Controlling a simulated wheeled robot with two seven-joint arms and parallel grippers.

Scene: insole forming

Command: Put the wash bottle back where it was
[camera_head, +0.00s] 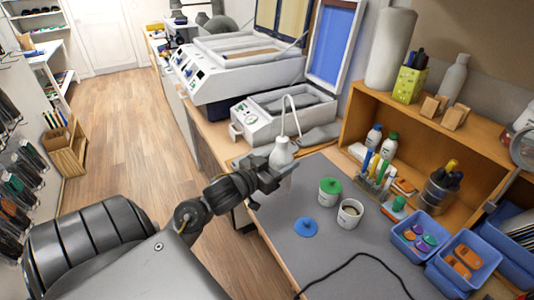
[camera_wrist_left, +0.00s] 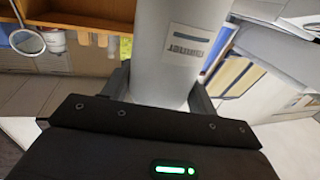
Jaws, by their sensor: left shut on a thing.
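The wash bottle (camera_head: 281,155) is white with a thin bent spout tube. My left gripper (camera_head: 277,177) is shut on its body, at the left edge of the grey mat (camera_head: 275,222). In the left wrist view the bottle (camera_wrist_left: 176,72) fills the space between the fingers of the gripper (camera_wrist_left: 160,92), with a printed label facing the camera. The bottle looks about upright in the head view. Its base is partly hidden by the gripper, so I cannot tell whether it touches the bench. My right gripper is not in view.
A green-lidded jar (camera_head: 330,191) and an open jar (camera_head: 349,213) stand on the mat, with a blue lid (camera_head: 306,227) in front. Blue bins (camera_head: 420,238) sit at the right. A white machine (camera_head: 283,117) stands behind the bottle. A black cable crosses the front mat.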

